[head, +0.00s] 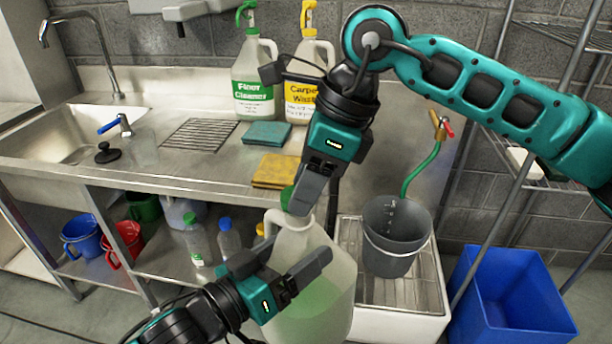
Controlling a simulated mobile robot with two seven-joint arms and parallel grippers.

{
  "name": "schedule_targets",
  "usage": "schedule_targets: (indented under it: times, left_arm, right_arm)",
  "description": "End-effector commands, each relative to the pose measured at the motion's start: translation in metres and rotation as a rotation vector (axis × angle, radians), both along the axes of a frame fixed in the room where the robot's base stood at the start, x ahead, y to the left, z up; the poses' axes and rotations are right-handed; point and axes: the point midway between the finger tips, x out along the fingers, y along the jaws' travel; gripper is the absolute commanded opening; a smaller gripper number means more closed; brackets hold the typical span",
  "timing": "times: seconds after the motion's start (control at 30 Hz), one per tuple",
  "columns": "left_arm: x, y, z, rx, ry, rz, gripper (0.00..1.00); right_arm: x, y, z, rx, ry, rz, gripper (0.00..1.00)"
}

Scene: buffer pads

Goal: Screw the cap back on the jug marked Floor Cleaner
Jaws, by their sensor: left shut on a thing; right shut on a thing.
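A large translucent jug (318,305) with green liquid stands upright in the foreground; no label shows on its visible side. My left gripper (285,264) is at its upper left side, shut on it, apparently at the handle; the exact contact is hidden. A green cap (287,198) shows at the jug's mouth, mostly hidden behind my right gripper (303,199), which is shut on it from above. I cannot tell whether the cap is seated on the neck. A white jug labelled Floor Cleaner (254,88) with a green pump top stands at the back of the counter.
A Carpet Wash jug (302,100) stands beside the labelled one. A grey bucket (396,240) sits in the floor sink at right, beside a blue bin (512,300). Bottles and buckets fill the shelf below.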

Motion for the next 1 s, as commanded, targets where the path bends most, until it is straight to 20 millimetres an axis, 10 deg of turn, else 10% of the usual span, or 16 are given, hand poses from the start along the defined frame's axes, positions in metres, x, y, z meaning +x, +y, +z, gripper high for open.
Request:
schedule_targets:
  times: [1.0]
  left_arm:
    - [0.0, -0.001, 0.006, -0.009, -0.013, -0.003, 0.0]
  right_arm:
    - [0.0, -0.001, -0.014, -0.001, -0.001, -0.001, 0.18]
